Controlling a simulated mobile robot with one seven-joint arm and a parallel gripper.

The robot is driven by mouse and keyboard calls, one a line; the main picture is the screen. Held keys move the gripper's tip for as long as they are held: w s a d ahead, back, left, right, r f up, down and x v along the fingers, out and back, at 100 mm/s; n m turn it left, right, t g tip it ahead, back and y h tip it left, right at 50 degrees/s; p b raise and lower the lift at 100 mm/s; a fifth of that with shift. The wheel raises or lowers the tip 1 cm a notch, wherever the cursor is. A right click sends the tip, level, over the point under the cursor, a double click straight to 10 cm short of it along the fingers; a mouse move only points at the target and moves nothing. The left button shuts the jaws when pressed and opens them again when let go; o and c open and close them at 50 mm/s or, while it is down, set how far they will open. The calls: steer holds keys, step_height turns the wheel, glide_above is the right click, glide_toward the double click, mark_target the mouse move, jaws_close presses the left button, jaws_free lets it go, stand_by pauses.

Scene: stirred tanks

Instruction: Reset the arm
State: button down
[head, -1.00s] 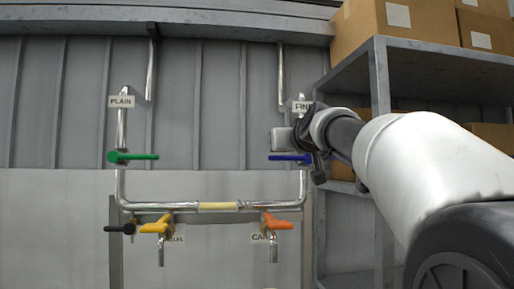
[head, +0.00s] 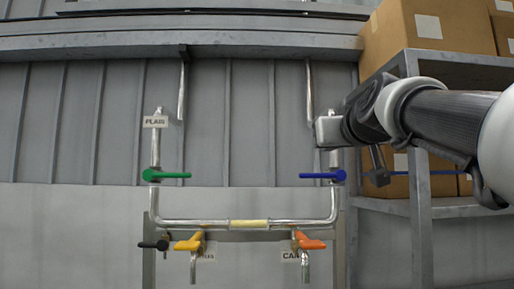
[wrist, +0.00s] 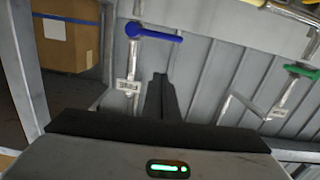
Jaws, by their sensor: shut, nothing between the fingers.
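My gripper (wrist: 160,90) is shut and empty in the wrist view, its dark fingers pointing at the panelled wall. In the head view my arm reaches in from the right, its end (head: 328,131) in front of the right upright pipe, above the blue valve handle (head: 322,176). It hides the label there. The blue handle also shows in the wrist view (wrist: 152,33), turned over, with its label (wrist: 128,88) beside the fingers. The gripper appears apart from the handle and holds nothing. The fingertips are not clear in the head view.
A green handle (head: 167,174) sits on the left pipe under the PLAIN label (head: 155,121). Yellow (head: 189,243), orange (head: 308,243) and black (head: 153,245) handles are below. A metal shelf (head: 421,220) with cardboard boxes (head: 422,27) stands right, close to my arm.

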steer(key=s+a+f+g, duration=0.2)
steer(key=s+f+g, duration=0.2)
steer(key=s+f, duration=0.75)
steer(key=s+a+f+g, duration=0.1)
steer(key=s+f+g, duration=0.3)
steer(key=f, duration=1.4)
steer(key=s+a+f+g, duration=0.25)
steer(key=s+f, duration=0.75)
steer(key=f, duration=0.5)
step_height(320, 180, up, 16)
steer(key=g+p, duration=0.1)
steer(key=p, duration=1.6)
steer(key=shift+s+d+f+m, duration=0.25)
steer(key=shift+s+d+m, duration=0.05)
steer(key=shift+s, duration=0.15)
